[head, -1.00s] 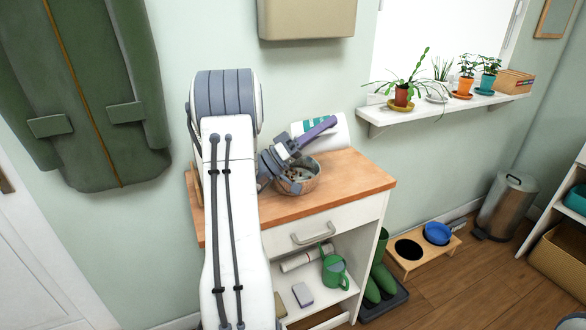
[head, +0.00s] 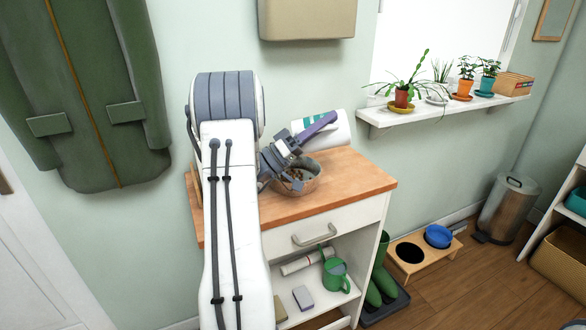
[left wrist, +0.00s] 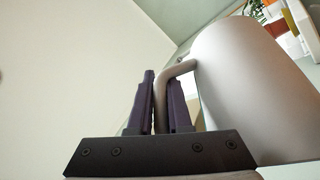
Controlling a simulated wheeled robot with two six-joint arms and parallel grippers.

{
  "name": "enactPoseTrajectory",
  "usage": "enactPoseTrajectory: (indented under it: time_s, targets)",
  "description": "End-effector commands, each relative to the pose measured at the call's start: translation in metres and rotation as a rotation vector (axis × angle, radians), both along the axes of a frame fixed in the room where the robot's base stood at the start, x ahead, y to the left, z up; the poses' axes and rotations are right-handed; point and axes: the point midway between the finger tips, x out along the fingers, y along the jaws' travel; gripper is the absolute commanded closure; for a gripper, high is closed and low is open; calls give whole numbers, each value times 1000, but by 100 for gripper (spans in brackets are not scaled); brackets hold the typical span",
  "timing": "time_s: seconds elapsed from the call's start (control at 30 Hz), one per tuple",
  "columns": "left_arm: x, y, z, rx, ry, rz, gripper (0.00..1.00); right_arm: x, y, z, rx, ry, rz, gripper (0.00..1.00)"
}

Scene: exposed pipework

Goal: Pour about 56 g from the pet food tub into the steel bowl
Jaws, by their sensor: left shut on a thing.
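The pet food tub (head: 340,134) is white with a teal band and is tilted on its side above the back of the wooden top. My left gripper (head: 319,126) is shut on its handle. In the left wrist view the purple fingers (left wrist: 160,103) sit either side of the grey handle (left wrist: 178,70), beside the large pale tub body (left wrist: 238,85). The tub's mouth is hidden. The steel bowl (head: 309,184) stands on the wooden top below my gripper, with brown pieces inside; my wrist covers part of it. My right gripper is not in view.
The wooden top (head: 355,178) of the white cabinet is clear to the right of the bowl. Potted plants stand on a wall shelf (head: 440,110) at the right. A green watering can (head: 336,276) is on the cabinet's lower shelf.

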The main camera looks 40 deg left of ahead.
Motion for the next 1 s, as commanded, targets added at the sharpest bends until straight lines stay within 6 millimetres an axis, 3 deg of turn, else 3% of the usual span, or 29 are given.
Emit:
enactPoseTrajectory:
  time_s: [0.67, 0.77, 0.8, 1.0]
  targets:
    - [1, 1, -3, 14, 0, 2, 100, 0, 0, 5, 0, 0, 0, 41]
    - [4, -3, -10, 40, 29, -2, 100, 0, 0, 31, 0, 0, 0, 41]
    - [6, -10, -38, 80, 52, -9, 100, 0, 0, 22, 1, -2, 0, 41]
    - [16, -23, -26, 188, 129, -14, 100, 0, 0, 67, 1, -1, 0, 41]
